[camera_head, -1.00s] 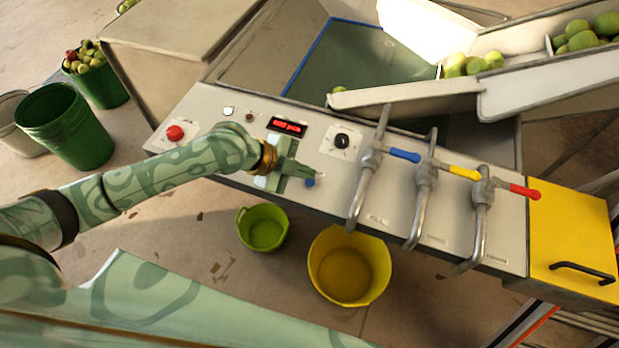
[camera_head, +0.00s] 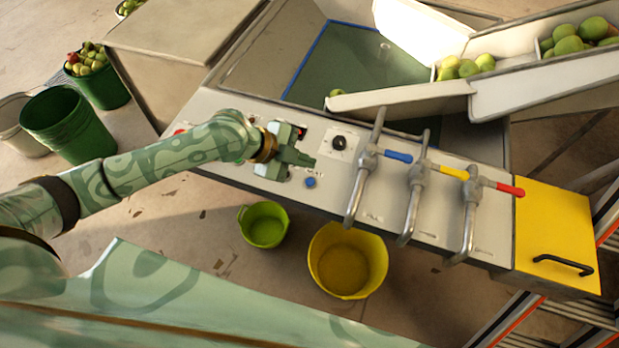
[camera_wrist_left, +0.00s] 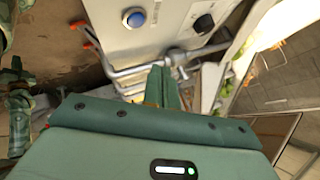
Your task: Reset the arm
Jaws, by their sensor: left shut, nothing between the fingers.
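My left arm reaches in from the left in the head view. Its green gripper (camera_head: 309,161) hovers over the left part of the grey control panel (camera_head: 225,104), above and left of a blue button (camera_head: 310,183). The fingers are shut with nothing between them. In the left wrist view the closed fingers (camera_wrist_left: 163,72) point toward the panel, with the blue button (camera_wrist_left: 134,17) beyond them to the left.
Three bent taps with blue (camera_head: 398,156), yellow (camera_head: 453,172) and red (camera_head: 510,190) handles stand right of a black knob (camera_head: 339,142). Green (camera_head: 264,226) and yellow (camera_head: 347,262) buckets sit below the panel. A chute with green apples (camera_head: 468,67) lies behind.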

